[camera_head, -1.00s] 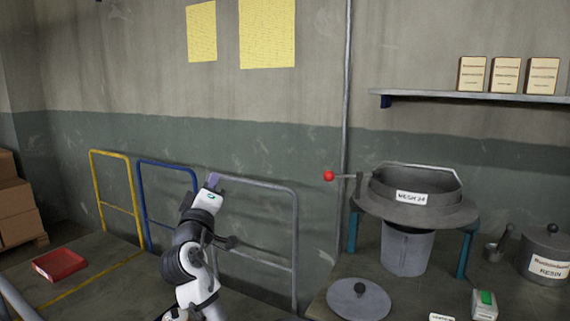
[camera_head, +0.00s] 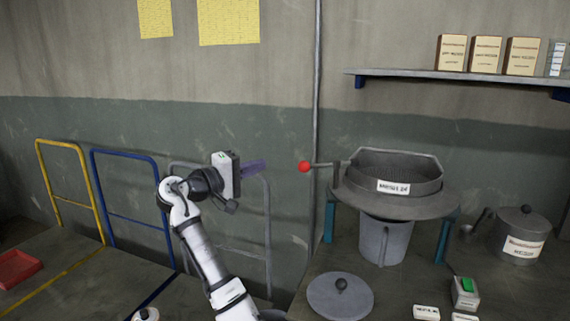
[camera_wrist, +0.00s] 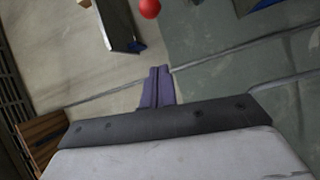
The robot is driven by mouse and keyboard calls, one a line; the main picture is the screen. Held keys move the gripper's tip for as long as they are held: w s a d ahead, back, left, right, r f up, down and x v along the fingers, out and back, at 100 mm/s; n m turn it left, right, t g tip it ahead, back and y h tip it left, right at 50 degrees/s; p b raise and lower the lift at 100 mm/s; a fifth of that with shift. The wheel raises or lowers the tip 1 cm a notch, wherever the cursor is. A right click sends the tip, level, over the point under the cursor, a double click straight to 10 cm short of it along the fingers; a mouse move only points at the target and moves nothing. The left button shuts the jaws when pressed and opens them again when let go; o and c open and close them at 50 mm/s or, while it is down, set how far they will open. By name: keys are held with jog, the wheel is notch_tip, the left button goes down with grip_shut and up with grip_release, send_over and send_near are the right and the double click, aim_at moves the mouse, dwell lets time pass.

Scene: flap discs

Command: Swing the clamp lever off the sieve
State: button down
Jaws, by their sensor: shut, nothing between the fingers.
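The clamp lever (camera_head: 325,165) is a thin grey rod with a red ball knob (camera_head: 304,167) at its left end. It reaches left from the rim of the round grey sieve (camera_head: 395,172), which bears a white label. The red knob also shows at the top of the wrist view (camera_wrist: 149,8). My gripper (camera_head: 265,164) has purple fingers and points right, to the left of the knob with a gap between them. Its fingers (camera_wrist: 157,85) are together and empty in the wrist view. The lever's joint at the sieve is small and unclear.
A wall shelf (camera_head: 450,76) with several boxes hangs at the upper right. A grey lid (camera_head: 340,295), a green-buttoned switch box (camera_head: 465,292) and a lidded pot (camera_head: 521,234) stand on the bench around the sieve. A vertical pipe (camera_head: 316,120) runs up the wall behind the knob.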

jog(key=p+x, duration=0.3)
jog(key=x, duration=0.7)
jog(key=shift+s+d+f+p, duration=0.15)
jog(key=shift+s+d+p, duration=0.1)
jog(key=shift+s, duration=0.35)
jog(key=shift+s+d+f+p, duration=0.15)
jog(key=shift+s+d+p, duration=0.1)
jog(key=shift+s, duration=0.35)
jog(key=shift+s+d+f+p, duration=0.1)
jog(key=shift+s+d+p, duration=0.15)
jog(key=shift+s, duration=0.35)
